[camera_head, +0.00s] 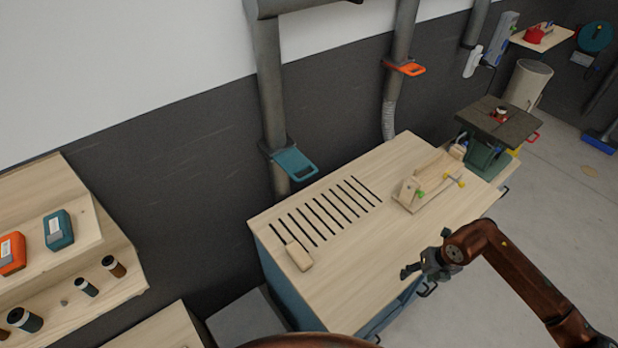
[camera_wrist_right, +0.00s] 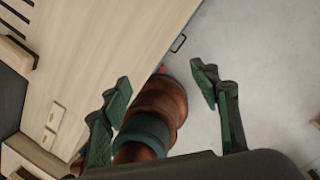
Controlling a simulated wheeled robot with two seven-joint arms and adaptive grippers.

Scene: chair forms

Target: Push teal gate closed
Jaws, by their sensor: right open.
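The teal gate (camera_head: 294,163) is a flat plate with a slot-like opening, on the grey vertical duct (camera_head: 268,100) behind the workbench. It sticks out from the duct towards the lower right, above the bench's back edge. The gate is not in the wrist view. My left gripper is not in view.
An orange gate (camera_head: 405,67) is on another duct to the right. The workbench (camera_head: 345,275) has a slotted top, a wooden block (camera_head: 299,256) and a wooden jig (camera_head: 430,185). A machine (camera_head: 498,130) stands at the right. Shelves with coloured boxes are at the left.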

